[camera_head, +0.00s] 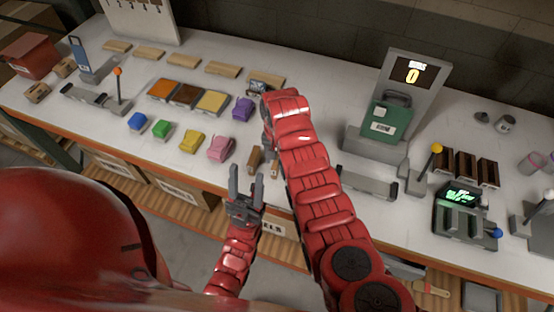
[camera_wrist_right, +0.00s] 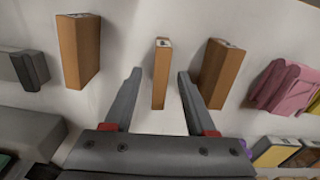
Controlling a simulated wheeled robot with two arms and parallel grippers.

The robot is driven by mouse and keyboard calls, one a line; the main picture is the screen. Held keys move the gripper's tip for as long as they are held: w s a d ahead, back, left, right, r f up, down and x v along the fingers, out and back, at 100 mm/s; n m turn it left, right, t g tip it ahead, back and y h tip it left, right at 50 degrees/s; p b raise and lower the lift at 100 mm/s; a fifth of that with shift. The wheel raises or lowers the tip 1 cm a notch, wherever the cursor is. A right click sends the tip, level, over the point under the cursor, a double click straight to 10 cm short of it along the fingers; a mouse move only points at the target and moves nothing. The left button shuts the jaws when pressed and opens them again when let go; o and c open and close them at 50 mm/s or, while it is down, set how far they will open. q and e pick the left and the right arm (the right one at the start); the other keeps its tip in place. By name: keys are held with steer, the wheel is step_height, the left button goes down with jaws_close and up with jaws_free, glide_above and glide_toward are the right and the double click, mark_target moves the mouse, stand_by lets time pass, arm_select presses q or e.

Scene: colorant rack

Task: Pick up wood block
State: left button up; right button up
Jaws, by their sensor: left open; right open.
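In the right wrist view, a narrow upright wood block (camera_wrist_right: 161,62) stands between the fingertips of my right gripper (camera_wrist_right: 160,74). The fingers are open, with a gap on each side of it. A wider wood block (camera_wrist_right: 220,70) stands just right of the fingers, and another wood block (camera_wrist_right: 79,48) stands further left. In the head view, two wood blocks show near the front edge, one (camera_head: 255,159) beside the other (camera_head: 275,164); my right arm hides the rest and most of its gripper. My left gripper (camera_head: 247,175) is open and empty at the table's front edge.
Pink (camera_head: 221,148), yellow (camera_head: 191,139), green (camera_head: 162,129) and purple (camera_head: 242,109) pieces lie to the left on the white table. Colorant trays (camera_head: 187,96) lie behind them. A green case on a stand (camera_head: 388,118) is right of my right arm.

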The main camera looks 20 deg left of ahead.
steer(key=shift+f, duration=0.85)
jaws_close()
